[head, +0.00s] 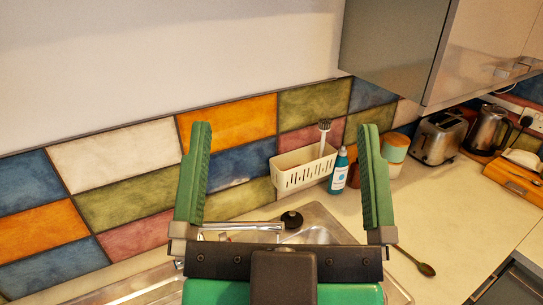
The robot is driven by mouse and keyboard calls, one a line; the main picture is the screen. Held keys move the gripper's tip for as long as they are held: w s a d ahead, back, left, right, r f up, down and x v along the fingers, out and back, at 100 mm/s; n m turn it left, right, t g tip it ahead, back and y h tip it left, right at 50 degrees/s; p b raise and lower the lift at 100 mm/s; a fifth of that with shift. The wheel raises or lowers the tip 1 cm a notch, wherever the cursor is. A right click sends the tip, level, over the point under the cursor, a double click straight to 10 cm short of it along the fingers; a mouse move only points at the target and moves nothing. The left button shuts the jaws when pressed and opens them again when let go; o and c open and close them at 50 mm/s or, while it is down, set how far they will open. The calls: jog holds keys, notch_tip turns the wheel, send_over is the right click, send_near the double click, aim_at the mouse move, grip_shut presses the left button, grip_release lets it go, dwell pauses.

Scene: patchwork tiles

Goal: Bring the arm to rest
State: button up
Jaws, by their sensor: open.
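My gripper (283,180) is in the lower middle of the head view, its two green fingers pointing up and spread wide apart. Nothing is between the fingertips, so it is open and empty. Its dark crossbar and green body cover much of the sink (318,232) behind it. The rest of my arm is out of view below the picture.
A white basket (298,172) with a brush and a blue bottle (339,172) stand by the tiled wall behind the gripper. A toaster (438,137) and kettle (487,130) stand at right. A cabinet (395,45) hangs upper right.

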jog(key=shift+f, duration=0.1)
notch_tip(320, 180, up, 22)
jog(key=p, duration=2.1)
jog(key=shift+a+f, duration=0.15)
jog(key=shift+c, duration=0.2)
